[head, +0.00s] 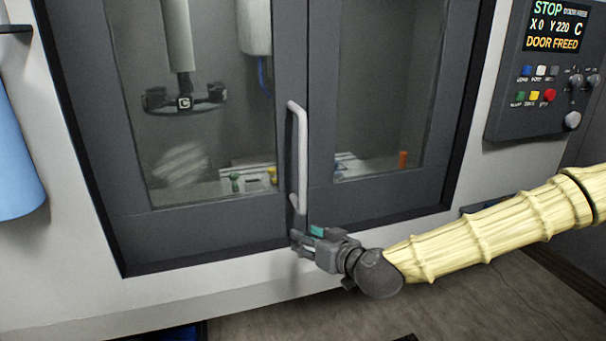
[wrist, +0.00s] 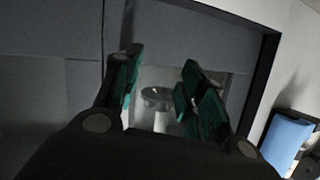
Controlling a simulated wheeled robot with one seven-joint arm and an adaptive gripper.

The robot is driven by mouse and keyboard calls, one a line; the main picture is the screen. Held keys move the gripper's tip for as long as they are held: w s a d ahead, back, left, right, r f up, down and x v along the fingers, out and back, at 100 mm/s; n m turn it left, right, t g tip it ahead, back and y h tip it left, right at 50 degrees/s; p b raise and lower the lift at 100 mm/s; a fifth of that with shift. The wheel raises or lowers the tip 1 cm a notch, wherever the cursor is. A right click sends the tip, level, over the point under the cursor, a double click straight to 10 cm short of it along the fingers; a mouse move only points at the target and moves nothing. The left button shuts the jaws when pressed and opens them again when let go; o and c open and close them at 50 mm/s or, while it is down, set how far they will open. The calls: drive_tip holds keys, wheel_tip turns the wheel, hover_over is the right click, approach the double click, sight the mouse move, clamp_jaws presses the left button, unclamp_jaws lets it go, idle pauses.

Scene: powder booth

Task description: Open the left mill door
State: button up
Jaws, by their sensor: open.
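The left mill door (head: 200,222) is a dark grey frame with a large window, and it appears shut against the right door (head: 375,195). A pale vertical bar handle (head: 302,150) stands on it near the seam. My gripper (head: 298,240) is open and empty, just below the handle's lower end, close to the door's bottom edge. In the wrist view my two fingers with teal pads (wrist: 165,90) are spread, with the door's window between them. The left door's frame (wrist: 205,40) also shows there. I cannot make out the handle in that view.
A control panel (head: 540,70) at upper right reads "DOOR FREED". A blue object (head: 15,160) hangs at far left and also shows in the wrist view (wrist: 285,138). A spindle (head: 178,40) is behind the glass. The floor in front looks mostly clear.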

sight(305, 152)
drive_tip(key=w+d+r+n+t, duration=0.1)
drive_tip(key=w+d+r+t, duration=0.1)
drive_tip(key=r, duration=0.7)
drive_tip(key=w+d+r+t, duration=0.1)
drive_tip(key=d+r+t, duration=0.1)
drive_tip(key=r, duration=0.6)
drive_tip(key=shift+y, duration=0.4)
drive_tip(key=shift+p+x, duration=1.2)
drive_tip(key=shift+x, duration=4.4)
clamp_jaws()
